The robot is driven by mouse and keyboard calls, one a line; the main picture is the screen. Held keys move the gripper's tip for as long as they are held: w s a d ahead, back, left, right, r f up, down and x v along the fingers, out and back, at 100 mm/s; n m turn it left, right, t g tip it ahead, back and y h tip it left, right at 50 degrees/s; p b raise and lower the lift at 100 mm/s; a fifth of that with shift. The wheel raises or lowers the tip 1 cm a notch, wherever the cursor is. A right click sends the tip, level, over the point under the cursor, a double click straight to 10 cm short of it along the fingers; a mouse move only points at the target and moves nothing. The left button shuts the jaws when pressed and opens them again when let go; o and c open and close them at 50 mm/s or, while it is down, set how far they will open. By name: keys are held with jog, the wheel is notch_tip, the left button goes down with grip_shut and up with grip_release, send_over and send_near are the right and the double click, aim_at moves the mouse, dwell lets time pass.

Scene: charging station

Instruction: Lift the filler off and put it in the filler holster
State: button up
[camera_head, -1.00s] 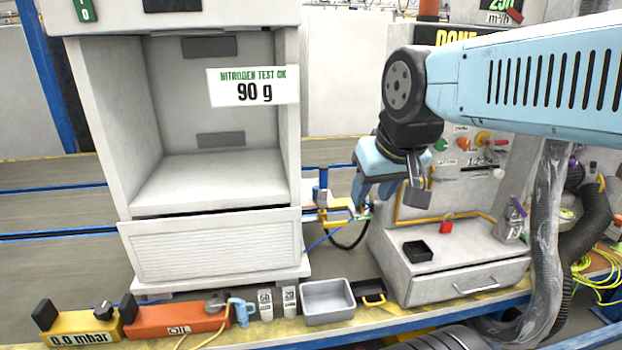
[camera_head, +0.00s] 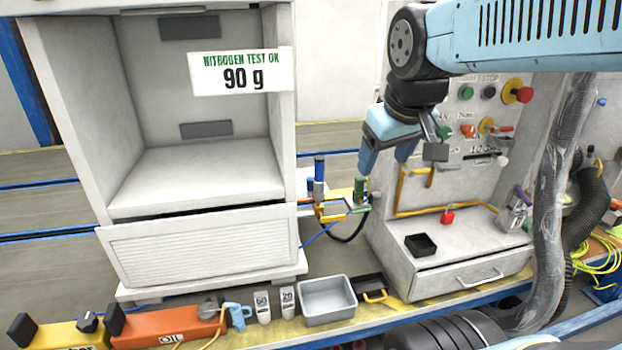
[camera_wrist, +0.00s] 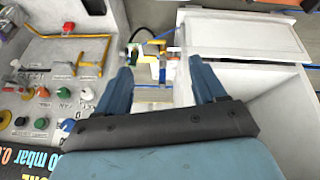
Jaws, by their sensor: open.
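The filler seems to be the yellow tool with green (camera_head: 360,189) and blue upright parts beside the right side of the white appliance; I cannot make out its exact outline. A black hose hangs below it. My gripper (camera_head: 384,165) is open and empty, its blue fingers pointing down, above and slightly right of these parts. In the wrist view, my gripper (camera_wrist: 160,66) has its fingers spread, and the yellow and blue fittings (camera_wrist: 155,50) show beyond and between the tips, apart from them. I cannot tell for sure which part is the filler holster.
The white appliance (camera_head: 200,252) stands left, with a "90 g" sign (camera_head: 240,77). A control cabinet (camera_head: 470,268) with knobs, yellow tubing and a black tray (camera_head: 420,245) stands right. A grey bin (camera_head: 327,300) and an orange oil unit (camera_head: 165,328) line the front edge.

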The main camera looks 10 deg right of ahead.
jog(key=w+a+r+n+g+h, duration=0.1)
jog(key=w+n, duration=0.5)
jog(key=w, duration=0.4)
jog(key=n+g+y, duration=0.1)
jog(key=n+g, duration=0.3)
jog(key=n, duration=1.6)
send_over(320, 160)
jog(key=s, duration=0.1)
notch_tip(320, 160, down, 14)
jog(key=shift+s+a+f, duration=0.1)
jog(key=shift+a, duration=0.05)
jog(key=shift+w+f+n, duration=0.2)
jog(key=shift+w+n, duration=0.1)
jog(key=shift+n, duration=0.1)
jog(key=shift+w+f, duration=0.15)
jog(key=shift+f, duration=0.55)
notch_tip(320, 160, down, 8)
jog(key=shift+r, duration=0.15)
jog(key=shift+w+f, duration=0.15)
jog(key=shift+f, duration=1.1)
jog(key=shift+w+f, duration=0.1)
jog(key=shift+f, duration=1.15)
grip_shut()
